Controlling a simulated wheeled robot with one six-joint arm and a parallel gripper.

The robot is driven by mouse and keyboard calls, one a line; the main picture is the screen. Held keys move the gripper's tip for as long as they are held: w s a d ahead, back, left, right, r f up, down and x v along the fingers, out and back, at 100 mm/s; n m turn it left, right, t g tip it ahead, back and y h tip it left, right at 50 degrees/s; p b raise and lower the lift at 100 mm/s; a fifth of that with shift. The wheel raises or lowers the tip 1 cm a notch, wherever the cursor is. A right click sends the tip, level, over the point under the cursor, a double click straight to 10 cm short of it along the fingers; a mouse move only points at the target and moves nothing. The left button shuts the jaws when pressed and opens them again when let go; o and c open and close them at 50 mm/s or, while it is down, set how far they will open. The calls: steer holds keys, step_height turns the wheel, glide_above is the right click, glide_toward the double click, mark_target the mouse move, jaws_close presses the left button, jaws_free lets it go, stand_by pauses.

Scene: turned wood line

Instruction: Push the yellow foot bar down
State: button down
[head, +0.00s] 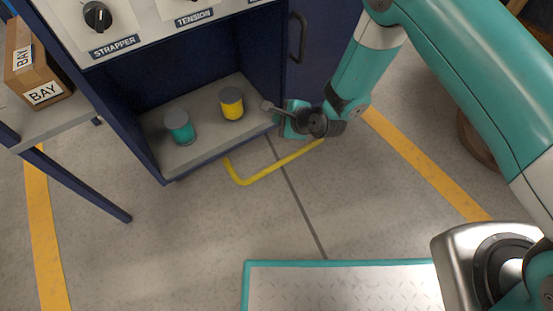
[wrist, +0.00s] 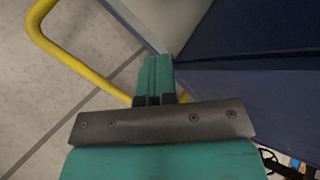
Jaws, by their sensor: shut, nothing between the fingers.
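The yellow foot bar (head: 277,166) is a bent tube that sticks out low in front of the navy cabinet, above the floor. Its right part runs up towards my arm, and its right end is hidden there. In the wrist view the bar (wrist: 75,62) curves at the upper left and passes behind my fingers. My gripper (head: 268,106) is shut and empty, in front of the cabinet's shelf edge. In the wrist view its fingers (wrist: 154,80) are together. I cannot tell whether they touch the bar.
The navy cabinet (head: 292,85) has a grey shelf (head: 205,145) bearing a teal can (head: 179,127) and a yellow-sided can (head: 231,104). A strapper knob (head: 97,16) is above. A cardboard box (head: 36,70) stands at the left. A teal-edged metal plate (head: 340,288) lies in front on open floor.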

step_height(320, 180, down, 4)
steer(key=shift+s+r+m+b, duration=0.1)
steer(key=shift+r+m+b, duration=0.05)
steer(key=shift+m+b, duration=0.3)
step_height(320, 180, down, 9)
steer(key=w+b, duration=0.1)
steer(key=b, duration=0.6)
steer(key=shift+a+r, duration=0.15)
steer(key=shift+a, duration=0.15)
stand_by(1.4)
steer(key=shift+w+f+b, duration=0.1)
steer(key=shift+f+b, duration=0.2)
steer(key=shift+f, duration=0.1)
steer(key=shift+w+a+f+b, duration=0.1)
steer(key=shift+f+b, duration=0.45)
steer(key=shift+f, duration=0.3)
steer(key=shift+w+a+f+b, duration=0.1)
steer(key=shift+f+b, duration=0.4)
steer(key=shift+f, duration=0.35)
stand_by(1.4)
steer(key=shift+r, duration=0.1)
stand_by(0.5)
